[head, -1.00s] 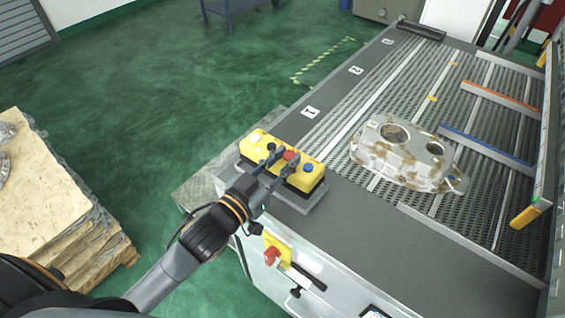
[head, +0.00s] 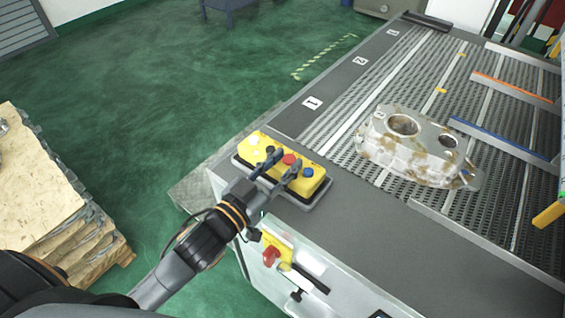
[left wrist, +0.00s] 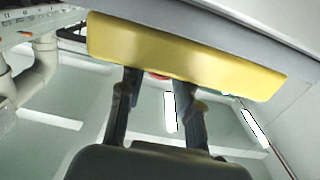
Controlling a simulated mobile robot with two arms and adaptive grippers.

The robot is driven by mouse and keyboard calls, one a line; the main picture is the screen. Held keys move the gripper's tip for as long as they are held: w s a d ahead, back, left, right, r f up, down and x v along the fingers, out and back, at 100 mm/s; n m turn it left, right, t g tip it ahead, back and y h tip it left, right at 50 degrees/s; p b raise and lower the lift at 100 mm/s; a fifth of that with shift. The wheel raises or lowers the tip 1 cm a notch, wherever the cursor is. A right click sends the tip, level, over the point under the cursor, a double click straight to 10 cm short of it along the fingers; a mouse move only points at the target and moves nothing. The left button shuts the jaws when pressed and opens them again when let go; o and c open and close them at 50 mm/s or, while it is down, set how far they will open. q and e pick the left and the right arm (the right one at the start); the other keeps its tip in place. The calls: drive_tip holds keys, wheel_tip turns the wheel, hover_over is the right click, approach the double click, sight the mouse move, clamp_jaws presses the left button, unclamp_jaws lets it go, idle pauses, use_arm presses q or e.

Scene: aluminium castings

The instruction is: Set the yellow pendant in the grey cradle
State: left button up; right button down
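The yellow pendant (head: 259,149) has a row of white, dark, red and blue buttons. It lies lengthwise in the grey cradle (head: 309,203) on the near left corner of the table and looks seated. My left gripper (head: 286,158) reaches over it, its two fingers apart on either side of the red button. In the left wrist view the pendant's yellow side (left wrist: 185,55) fills the top. There the spread fingers (left wrist: 163,85) end at its edge, with part of the red button between them. Finger contact with the pendant is hidden. My right gripper is not in view.
A stained aluminium casting (head: 415,150) lies on the perforated table top right of the cradle. Blue and orange strips (head: 500,143) lie beyond it. A red-and-yellow switch (head: 275,252) is on the table's front. Stacked boards (head: 45,190) stand on the floor at left.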

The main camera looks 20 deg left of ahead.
use_arm(q)
drive_tip(key=shift+o, duration=0.5)
drive_tip(key=shift+r, duration=0.1)
drive_tip(key=b+v, duration=0.1)
drive_tip(key=v, duration=0.1)
drive_tip(key=b+v, duration=0.1)
drive_tip(key=v, duration=0.2)
drive_tip(key=shift+s+a+f, duration=0.1)
drive_tip(key=shift+s+f, duration=0.15)
drive_tip(key=p+v, duration=0.2)
drive_tip(key=v, duration=0.4)
drive_tip(key=shift+s+r, duration=0.2)
drive_tip(key=shift+r, duration=0.15)
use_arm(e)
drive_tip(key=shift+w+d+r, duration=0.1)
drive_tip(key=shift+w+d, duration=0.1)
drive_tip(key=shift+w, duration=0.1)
